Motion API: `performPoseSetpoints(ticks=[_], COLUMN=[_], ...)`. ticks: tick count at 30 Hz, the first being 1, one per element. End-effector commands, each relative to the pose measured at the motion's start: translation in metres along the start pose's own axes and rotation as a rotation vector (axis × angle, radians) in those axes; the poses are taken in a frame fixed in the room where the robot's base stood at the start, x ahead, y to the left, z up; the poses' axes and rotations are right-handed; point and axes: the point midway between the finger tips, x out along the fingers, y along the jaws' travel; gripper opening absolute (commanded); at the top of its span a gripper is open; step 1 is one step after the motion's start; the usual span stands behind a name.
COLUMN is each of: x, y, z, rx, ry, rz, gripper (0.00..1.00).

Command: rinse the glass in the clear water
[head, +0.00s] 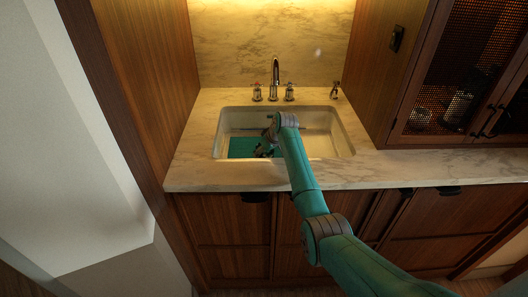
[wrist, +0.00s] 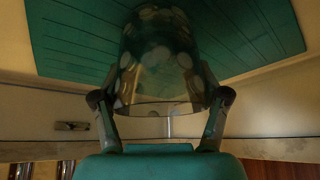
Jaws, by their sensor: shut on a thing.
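My gripper (wrist: 161,97) is shut on a see-through glass (wrist: 158,62), with one finger on each side of it. The glass has pale round spots over its wall. In the head view my gripper (head: 267,150) is down inside the sink (head: 340,135), over its left part, where the glass is hard to make out. A teal ribbed mat (wrist: 262,30) lies beyond the glass in the wrist view, and it also shows at the left of the sink (head: 242,148). I cannot clearly make out water in the sink.
A chrome tap (head: 275,78) with handles stands behind the sink, and a smaller chrome fitting (head: 335,89) is to its right. Marble counter (head: 400,165) to the right is clear. Wood panels close in the left side; a mesh-door cabinet (head: 455,75) stands at right.

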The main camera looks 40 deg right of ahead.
Motion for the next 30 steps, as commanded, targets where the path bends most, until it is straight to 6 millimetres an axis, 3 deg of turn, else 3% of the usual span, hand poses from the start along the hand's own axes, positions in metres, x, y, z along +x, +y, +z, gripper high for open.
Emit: performPoseSetpoints(ticks=[18, 30], x=[0.014, 0.009], y=[-0.037, -0.022], z=[-0.026, -0.016], rx=[-0.001, 0.001], ry=[0.001, 0.001], rz=[0.0, 0.0], gripper=[0.13, 0.13])
